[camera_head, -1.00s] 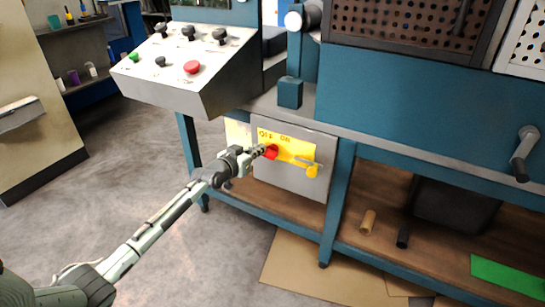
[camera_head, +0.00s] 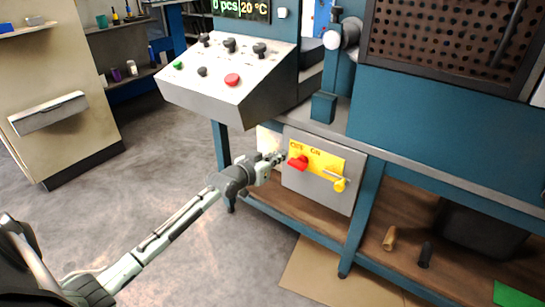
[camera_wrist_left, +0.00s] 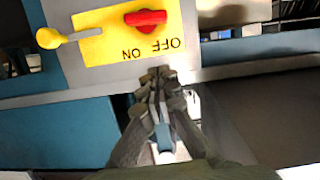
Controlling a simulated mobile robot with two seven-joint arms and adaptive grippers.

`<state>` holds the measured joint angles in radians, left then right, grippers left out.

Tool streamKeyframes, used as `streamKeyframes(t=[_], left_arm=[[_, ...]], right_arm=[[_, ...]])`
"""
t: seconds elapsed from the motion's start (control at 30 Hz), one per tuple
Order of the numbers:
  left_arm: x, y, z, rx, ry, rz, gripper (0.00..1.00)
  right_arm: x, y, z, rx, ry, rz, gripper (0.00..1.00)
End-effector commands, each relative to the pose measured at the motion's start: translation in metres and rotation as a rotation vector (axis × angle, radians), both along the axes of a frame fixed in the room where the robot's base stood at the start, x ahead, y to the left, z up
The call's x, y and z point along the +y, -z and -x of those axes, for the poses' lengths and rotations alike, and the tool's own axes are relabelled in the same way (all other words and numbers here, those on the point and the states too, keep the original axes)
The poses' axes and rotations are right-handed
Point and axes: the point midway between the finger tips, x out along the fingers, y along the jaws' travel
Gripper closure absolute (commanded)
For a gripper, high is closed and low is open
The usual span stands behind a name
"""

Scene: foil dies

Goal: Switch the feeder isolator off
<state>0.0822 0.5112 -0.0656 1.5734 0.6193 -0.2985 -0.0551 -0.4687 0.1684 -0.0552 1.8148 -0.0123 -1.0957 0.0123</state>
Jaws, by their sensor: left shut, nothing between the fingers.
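The feeder isolator is a grey box (camera_head: 318,192) with a yellow plate (camera_head: 325,163) marked OFF on the left and ON on the right. Its red handle (camera_head: 298,162) sits below the lettering; in the wrist view, upside down, the red handle (camera_wrist_left: 146,18) lies roughly along the plate's long side. A yellow lever (camera_head: 339,184) hangs at the plate's right end, also seen in the wrist view (camera_wrist_left: 48,38). My left gripper (camera_head: 282,157) is shut and empty, just left of the red handle. In the wrist view its fingertips (camera_wrist_left: 157,74) are apart from the handle.
The sloped control panel (camera_head: 232,78) with knobs and a red button overhangs above left. Blue bench legs (camera_head: 362,222) and a wooden shelf (camera_head: 275,206) surround the box. Grey floor (camera_head: 150,180) is open at left.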

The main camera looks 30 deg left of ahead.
Motion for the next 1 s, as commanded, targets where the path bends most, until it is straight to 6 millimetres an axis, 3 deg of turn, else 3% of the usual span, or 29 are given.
streamKeyframes(t=[0.1,0.23,0.87,1.0], left_arm=[[0.001,-0.004,0.02,0.002,0.001,-0.002,1.0],[0.002,-0.007,0.032,0.002,0.0,0.0,1.0],[0.002,-0.009,0.036,0.001,0.0,-0.001,1.0],[-0.005,0.013,0.046,0.053,0.004,-0.011,1.0]], right_arm=[[0.0,0.003,0.0,0.001,0.001,-0.002,0.6],[0.0,0.005,0.001,0.002,0.001,-0.003,0.6],[0.001,0.006,0.001,0.002,0.0,-0.004,0.6],[0.001,0.006,0.001,0.002,0.0,-0.004,0.6]])
